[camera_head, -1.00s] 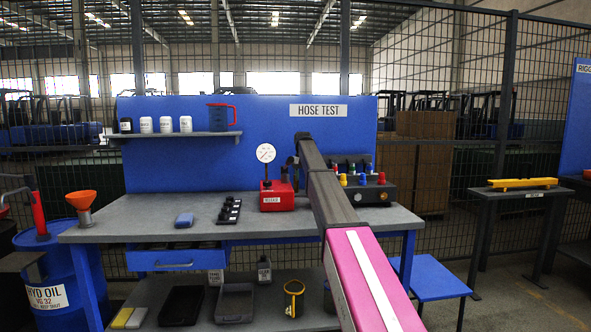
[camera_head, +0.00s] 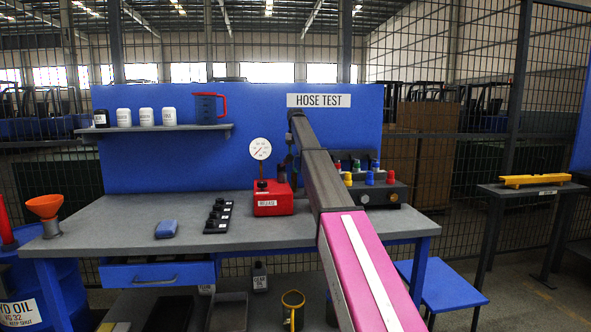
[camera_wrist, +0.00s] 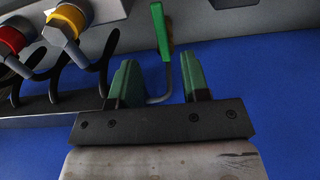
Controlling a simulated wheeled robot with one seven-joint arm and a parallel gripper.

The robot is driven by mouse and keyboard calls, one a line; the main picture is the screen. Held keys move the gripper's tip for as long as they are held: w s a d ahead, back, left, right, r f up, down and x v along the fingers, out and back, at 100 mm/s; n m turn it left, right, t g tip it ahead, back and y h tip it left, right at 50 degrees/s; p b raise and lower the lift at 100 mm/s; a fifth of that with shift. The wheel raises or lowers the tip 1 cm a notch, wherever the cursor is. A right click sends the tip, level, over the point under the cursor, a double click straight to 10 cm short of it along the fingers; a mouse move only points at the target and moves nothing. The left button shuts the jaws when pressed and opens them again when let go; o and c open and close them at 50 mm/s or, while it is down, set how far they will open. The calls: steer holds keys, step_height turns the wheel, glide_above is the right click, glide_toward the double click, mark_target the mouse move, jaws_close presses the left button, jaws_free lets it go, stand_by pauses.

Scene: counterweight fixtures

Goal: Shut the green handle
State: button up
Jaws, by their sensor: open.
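The green handle (camera_wrist: 161,32) stands roughly upright at the top middle of the wrist view, a flat green bar beside a thin bent metal rod. My gripper (camera_wrist: 157,62) is open, its two green fingers spread apart and pointing towards the handle. The handle lies beyond the gap between the fingertips in the picture; I cannot tell whether either finger touches it. In the head view my arm reaches to the back of the bench and hides the handle and most of the gripper.
A red knob (camera_wrist: 12,40) and a yellow knob (camera_wrist: 66,22) sit on hoses left of the fingers. The bench (camera_head: 120,235) holds a red pump with a gauge (camera_head: 272,199) left of my arm and a dark manifold box (camera_head: 393,194) right of it. The blue back panel (camera_head: 190,165) stands behind.

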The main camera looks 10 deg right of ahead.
mark_target(296, 171)
step_height(296, 171, down, 8)
steer(key=shift+r, duration=0.1)
jaws_close()
